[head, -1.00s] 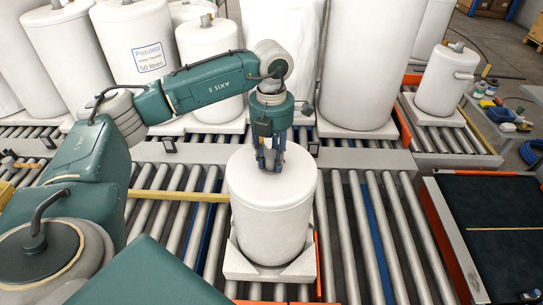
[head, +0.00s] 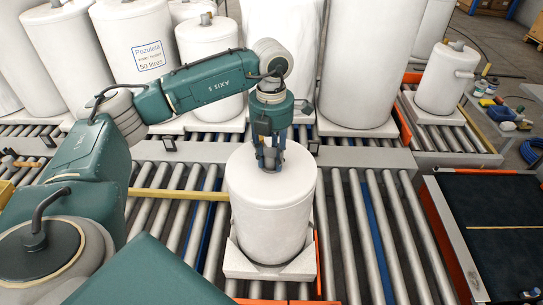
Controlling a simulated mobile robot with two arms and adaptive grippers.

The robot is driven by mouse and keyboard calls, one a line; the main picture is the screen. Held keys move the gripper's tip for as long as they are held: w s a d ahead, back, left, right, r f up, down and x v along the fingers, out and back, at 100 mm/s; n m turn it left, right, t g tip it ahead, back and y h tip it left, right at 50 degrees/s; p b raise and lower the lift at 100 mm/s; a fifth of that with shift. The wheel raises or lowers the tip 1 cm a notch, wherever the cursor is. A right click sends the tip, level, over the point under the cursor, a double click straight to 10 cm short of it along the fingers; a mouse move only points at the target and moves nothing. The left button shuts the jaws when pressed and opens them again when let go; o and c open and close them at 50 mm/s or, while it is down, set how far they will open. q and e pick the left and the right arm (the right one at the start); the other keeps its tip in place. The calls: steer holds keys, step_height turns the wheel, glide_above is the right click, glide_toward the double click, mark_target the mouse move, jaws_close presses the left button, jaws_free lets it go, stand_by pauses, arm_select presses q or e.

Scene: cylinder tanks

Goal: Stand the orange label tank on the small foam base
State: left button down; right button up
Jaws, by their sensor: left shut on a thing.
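A white cylinder tank (head: 270,205) stands upright on the roller conveyor in the middle of the head view. Its foot sits in a small white foam base (head: 268,264), whose corners show around the bottom. No orange label shows on the side of the tank that I see. My left gripper (head: 270,163) points down at the centre of the tank's top and is shut on the tank there. My right gripper is not in view.
Larger white tanks stand close behind on another conveyor, one with a blue-framed label (head: 148,54). A smaller tank (head: 444,77) stands at the right on its own base. A dark mat (head: 500,232) lies at the right. Bare rollers (head: 385,235) flank the middle tank.

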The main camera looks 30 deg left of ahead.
arm_select(q)
steer(key=shift+f+b, duration=0.55)
steer(key=shift+f, duration=0.05)
stand_by(1.6)
steer(key=c, duration=1.5)
jaws_free()
steer(key=shift+o, duration=0.2)
steer(key=shift+d, duration=0.1)
steer(key=shift+r+p, duration=2.05)
steer(key=shift+r, duration=0.95)
